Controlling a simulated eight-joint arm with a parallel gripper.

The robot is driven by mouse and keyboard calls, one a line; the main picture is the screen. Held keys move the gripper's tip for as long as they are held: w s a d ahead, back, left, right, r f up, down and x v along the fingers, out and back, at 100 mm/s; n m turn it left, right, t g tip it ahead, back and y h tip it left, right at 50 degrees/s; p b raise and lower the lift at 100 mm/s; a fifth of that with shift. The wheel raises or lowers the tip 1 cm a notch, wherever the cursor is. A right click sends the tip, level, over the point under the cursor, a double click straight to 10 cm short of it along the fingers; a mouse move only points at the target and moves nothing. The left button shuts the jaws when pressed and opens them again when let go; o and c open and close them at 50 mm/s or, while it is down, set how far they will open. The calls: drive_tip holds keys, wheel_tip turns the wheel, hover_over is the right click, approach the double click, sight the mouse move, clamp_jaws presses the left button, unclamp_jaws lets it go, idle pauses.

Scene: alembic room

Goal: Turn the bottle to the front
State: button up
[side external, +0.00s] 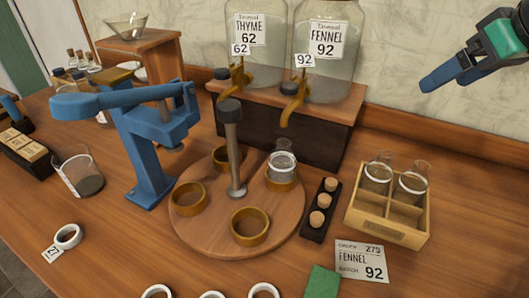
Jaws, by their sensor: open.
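A small clear bottle (282,163) with a pale band stands upright in a brass ring on the round wooden turntable (212,230). It is at the turntable's back right, below the brass tap of the jar marked FENNEL 92 (325,75). Three other brass rings on the turntable are empty. A grey post (234,150) with a dark knob rises from the turntable's centre. My gripper (428,85) is at the upper right, high and well apart from the bottle and the turntable. Its blue finger shows; nothing is seen held in it.
A blue press (145,140) stands close to the turntable's left. A dark rack of corks (319,212) and a wooden crate (390,222) with two bottles stand to the right. An order card (361,262) reads FENNEL 92. White rings and a green block (323,282) lie in front.

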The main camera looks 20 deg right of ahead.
drive_tip(key=w+a+n+t+y, duration=0.2)
drive_tip(key=w+a+n+y, duration=0.1)
drive_tip(key=w+a, duration=0.65)
drive_tip(key=n+t+y, duration=0.2)
drive_tip(key=n+y, duration=0.2)
hover_over(231, 105)
drive_tip(key=s+d, duration=0.2)
drive_tip(key=s, duration=0.2)
drive_tip(key=f, duration=0.5)
drive_tip(key=shift+w+d+f, duration=0.1)
drive_tip(key=shift+w+f, duration=0.15)
drive_tip(key=shift+w, duration=0.05)
drive_tip(key=shift+x, duration=2.55)
clamp_jaws()
